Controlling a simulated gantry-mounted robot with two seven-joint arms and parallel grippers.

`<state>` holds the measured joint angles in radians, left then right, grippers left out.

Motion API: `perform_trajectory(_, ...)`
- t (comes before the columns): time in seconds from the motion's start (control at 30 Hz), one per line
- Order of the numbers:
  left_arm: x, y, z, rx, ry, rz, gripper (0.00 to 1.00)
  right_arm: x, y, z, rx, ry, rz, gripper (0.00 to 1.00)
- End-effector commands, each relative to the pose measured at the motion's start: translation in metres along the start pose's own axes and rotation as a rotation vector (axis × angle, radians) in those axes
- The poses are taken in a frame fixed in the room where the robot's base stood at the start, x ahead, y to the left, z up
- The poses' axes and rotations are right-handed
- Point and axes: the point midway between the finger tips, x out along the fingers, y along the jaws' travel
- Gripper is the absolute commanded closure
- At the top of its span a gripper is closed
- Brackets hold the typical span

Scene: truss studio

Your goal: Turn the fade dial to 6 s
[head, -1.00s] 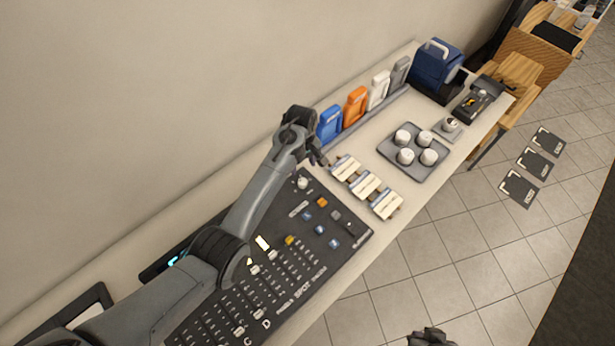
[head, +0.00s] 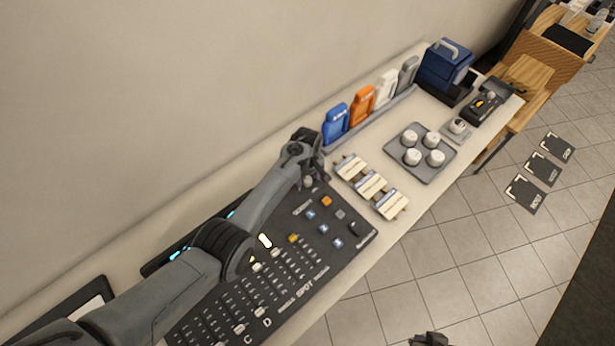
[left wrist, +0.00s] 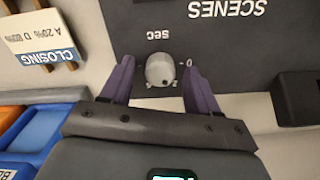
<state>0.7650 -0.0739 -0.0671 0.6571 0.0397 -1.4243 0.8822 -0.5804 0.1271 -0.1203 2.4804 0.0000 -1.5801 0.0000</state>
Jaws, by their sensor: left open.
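The fade dial (left wrist: 161,70) is a small pale grey knob at the console's edge, with an upside-down "SEC" and a tick marked "0" beside it in the left wrist view. In the head view the dial (head: 308,182) is partly hidden by my left gripper (head: 315,177). My left gripper is open, with one purple-grey finger on each side of the dial. The fingers look apart from it, and their height over the panel is hard to judge. The dial's pointer setting cannot be read. A dark piece of my right gripper (head: 430,340) shows at the bottom edge; its fingers are not clear.
The dark lighting console (head: 345,262) has many faders and coloured buttons. Cue cards (head: 371,186) lie beside the dial, and a "CLOSING" card (left wrist: 42,42) shows close by. A rack of coloured cases (head: 362,105) stands behind. A grey tray (head: 421,171) holds several white pucks.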

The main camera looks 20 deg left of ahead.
Motion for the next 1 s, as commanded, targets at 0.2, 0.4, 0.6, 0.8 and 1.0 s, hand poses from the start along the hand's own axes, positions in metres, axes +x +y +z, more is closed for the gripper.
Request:
perform_trajectory(0.2,-0.0001,-0.0001,-0.0001,0.0,0.0,0.0,0.64,0.0,0.0,-0.0002,0.001,0.0,0.0,1.0)
perform_trajectory(0.4,-0.0001,-0.0002,0.0,0.0,0.0,0.0,0.94,0.0,-0.0008,-0.0005,0.005,0.001,-0.003,1.0)
perform_trajectory(0.6,-0.0003,-0.0002,-0.0001,0.011,0.0,-0.001,0.95,-0.0007,-0.0018,-0.001,0.009,0.002,-0.006,1.0)
perform_trajectory(0.8,-0.0008,-0.0005,-0.0002,0.071,0.0,-0.002,0.95,-0.0033,-0.002,-0.002,0.01,0.002,-0.007,1.0)
perform_trajectory(1.0,-0.0011,-0.0007,-0.0005,0.204,0.001,-0.002,0.95,-0.008,-0.0018,-0.0034,0.01,0.002,-0.007,1.0)
